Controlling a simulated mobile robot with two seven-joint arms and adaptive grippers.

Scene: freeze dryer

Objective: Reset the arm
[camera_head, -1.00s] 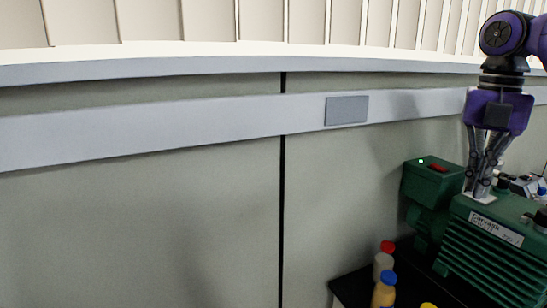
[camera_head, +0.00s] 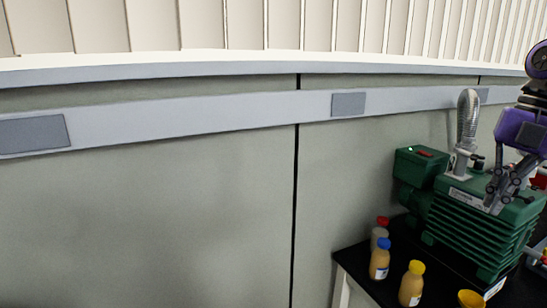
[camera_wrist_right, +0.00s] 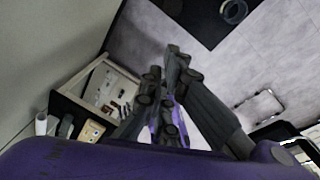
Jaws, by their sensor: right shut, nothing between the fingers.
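My right gripper (camera_head: 497,205) is at the right of the head view, in front of the green pump (camera_head: 470,225). Its fingers are closed with nothing between them. In the right wrist view the closed fingers (camera_wrist_right: 165,100) show in the middle, above a grey floor. My left gripper is in neither view.
The green pump stands on a black-topped table (camera_head: 355,262) by the wall, with a silver hose (camera_head: 467,118) rising from it. Several bottles stand left of the pump, among them a yellow-capped one (camera_head: 411,285). A yellow cup (camera_head: 470,299) is near the front. The wall (camera_head: 150,210) at left is bare.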

